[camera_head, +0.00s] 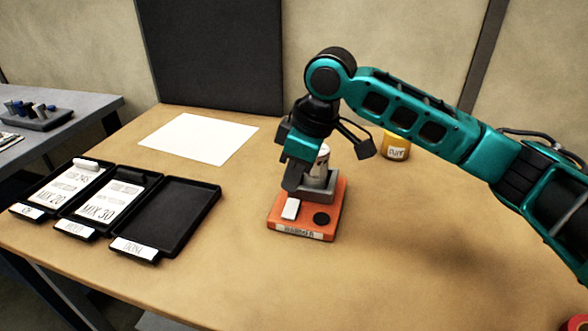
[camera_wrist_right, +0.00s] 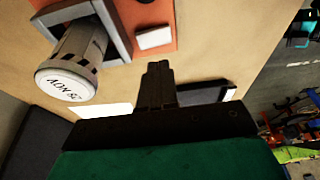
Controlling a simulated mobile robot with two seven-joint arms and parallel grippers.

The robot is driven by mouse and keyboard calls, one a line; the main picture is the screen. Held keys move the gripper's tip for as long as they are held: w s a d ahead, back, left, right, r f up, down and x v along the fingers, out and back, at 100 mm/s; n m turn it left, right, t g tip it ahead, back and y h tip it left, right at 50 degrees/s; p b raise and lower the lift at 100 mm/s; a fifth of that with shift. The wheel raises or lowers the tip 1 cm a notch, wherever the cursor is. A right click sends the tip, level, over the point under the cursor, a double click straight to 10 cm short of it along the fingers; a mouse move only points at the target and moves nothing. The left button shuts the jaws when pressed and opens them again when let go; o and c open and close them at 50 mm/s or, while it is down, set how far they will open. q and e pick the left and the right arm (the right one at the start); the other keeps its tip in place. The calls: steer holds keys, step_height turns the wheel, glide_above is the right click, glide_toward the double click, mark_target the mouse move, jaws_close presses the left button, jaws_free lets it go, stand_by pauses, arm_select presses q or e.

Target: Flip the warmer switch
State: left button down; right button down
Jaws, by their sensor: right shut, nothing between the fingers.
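The warmer is an orange box (camera_head: 334,208) on the wooden table, with a grey holder on top, a white rocker switch (camera_head: 291,208) and a black round knob (camera_head: 321,218). In the right wrist view the white switch (camera_wrist_right: 155,37) sits on the orange warmer (camera_wrist_right: 160,12). My right gripper (camera_head: 291,186) is shut and empty, pointing down just behind and above the switch. Its fingertips (camera_wrist_right: 157,68) show below the switch in the wrist view; contact cannot be told. A pale labelled canister (camera_wrist_right: 72,70) stands in the holder, partly hidden by my gripper in the head view. My left gripper is out of view.
Three black trays (camera_head: 190,217) lie at the left, two holding labelled cards. A white sheet (camera_head: 199,138) lies at the back. A yellow labelled jar (camera_head: 396,147) stands behind my right arm.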

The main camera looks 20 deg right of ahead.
arm_select(q)
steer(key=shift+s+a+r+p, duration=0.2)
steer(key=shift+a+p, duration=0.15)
steer(key=shift+p, duration=0.15)
arm_select(e)
steer(key=s+v, duration=0.1)
steer(key=v, duration=0.8)
steer(key=shift+a+r, duration=0.15)
steer(key=shift+a, duration=0.05)
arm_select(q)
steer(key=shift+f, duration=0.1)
